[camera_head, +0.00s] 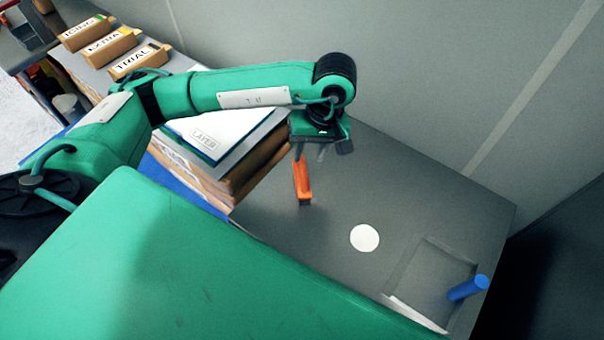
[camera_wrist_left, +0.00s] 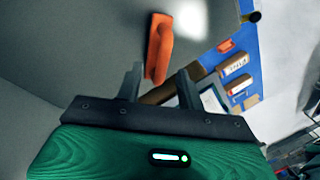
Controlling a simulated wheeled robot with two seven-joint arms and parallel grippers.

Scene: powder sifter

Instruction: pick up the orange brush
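The orange brush (camera_head: 302,183) is on or just above the grey table, right of the stacked boxes; I cannot tell whether it touches the table. My left gripper (camera_head: 311,153) is above its far end, pointing down. In the left wrist view the brush (camera_wrist_left: 158,48) extends ahead of the gripper (camera_wrist_left: 159,72). The two fingers are spread apart, and the brush's near end appears between them with gaps on both sides. My right gripper is not in view.
A stack of boxes (camera_head: 233,185) topped by a sheet marked LAYER stands left of the brush. A white disc (camera_head: 365,238), a shallow square recess (camera_head: 432,277) and a blue cylinder (camera_head: 468,288) are to the right. Labelled wooden blocks (camera_head: 139,62) stand at upper left. A wall bounds the table's back.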

